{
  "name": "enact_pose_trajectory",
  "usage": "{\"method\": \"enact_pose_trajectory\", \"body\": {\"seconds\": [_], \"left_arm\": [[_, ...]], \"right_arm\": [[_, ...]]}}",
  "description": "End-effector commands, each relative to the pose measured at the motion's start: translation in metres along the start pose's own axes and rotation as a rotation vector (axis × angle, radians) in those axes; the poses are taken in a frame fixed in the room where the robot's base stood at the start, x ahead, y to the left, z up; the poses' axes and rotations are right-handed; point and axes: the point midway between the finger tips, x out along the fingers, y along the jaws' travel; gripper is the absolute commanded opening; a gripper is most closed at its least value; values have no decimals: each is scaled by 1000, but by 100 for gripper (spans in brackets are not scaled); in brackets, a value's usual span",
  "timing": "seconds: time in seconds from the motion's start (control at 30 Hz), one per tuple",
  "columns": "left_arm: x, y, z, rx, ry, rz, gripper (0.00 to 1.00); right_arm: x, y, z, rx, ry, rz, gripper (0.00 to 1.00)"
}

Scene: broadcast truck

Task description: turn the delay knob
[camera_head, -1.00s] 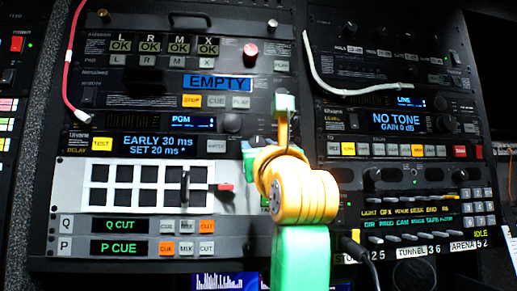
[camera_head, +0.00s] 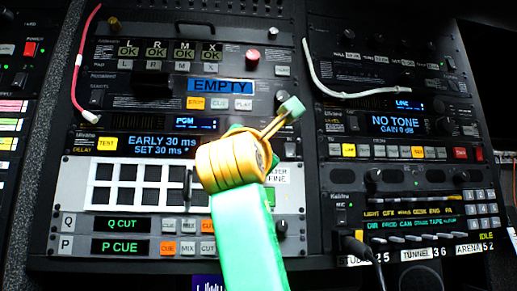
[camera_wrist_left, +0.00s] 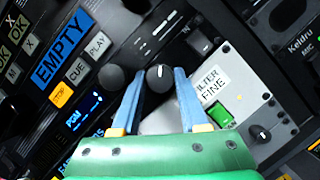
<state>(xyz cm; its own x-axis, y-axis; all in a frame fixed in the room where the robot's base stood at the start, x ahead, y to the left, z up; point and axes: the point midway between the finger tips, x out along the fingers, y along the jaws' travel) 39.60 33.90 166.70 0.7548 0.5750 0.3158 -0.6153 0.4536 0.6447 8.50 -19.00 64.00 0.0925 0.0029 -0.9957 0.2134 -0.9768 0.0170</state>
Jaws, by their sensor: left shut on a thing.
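The delay unit's display (camera_head: 160,146) reads EARLY 30 ms and SET 30 ms with a star. A yellow TEST button (camera_head: 106,144) is at its left. In the left wrist view, a black knob (camera_wrist_left: 160,80) with a white pointer line sits between the fingertips of my left gripper (camera_wrist_left: 160,72), which is shut on it. Its blue fingers lie on either side of the knob. My right gripper is in neither current view.
Another black knob (camera_wrist_left: 111,77) stands close beside the left finger. The FINE label (camera_wrist_left: 212,88) and a lit green switch (camera_wrist_left: 221,118) are near the right finger. A red cable (camera_head: 77,80) and a white cable (camera_head: 345,92) cross the rack panels, clear of my arm.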

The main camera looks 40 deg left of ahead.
Motion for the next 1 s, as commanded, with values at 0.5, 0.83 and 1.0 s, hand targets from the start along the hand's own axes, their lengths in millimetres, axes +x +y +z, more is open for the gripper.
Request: {"method": "enact_pose_trajectory", "body": {"seconds": [0.5, 0.83, 1.0], "left_arm": [[0, 2, 0, 136, -4, -53, 0], [0, 2, 0, 139, -4, -54, 0], [0, 2, 0, 139, -4, -54, 73]], "right_arm": [[0, -1, 0, 1, 0, -2, 50], [0, -2, 0, 1, 0, -2, 50], [0, -2, 0, 1, 0, -3, 50]]}}
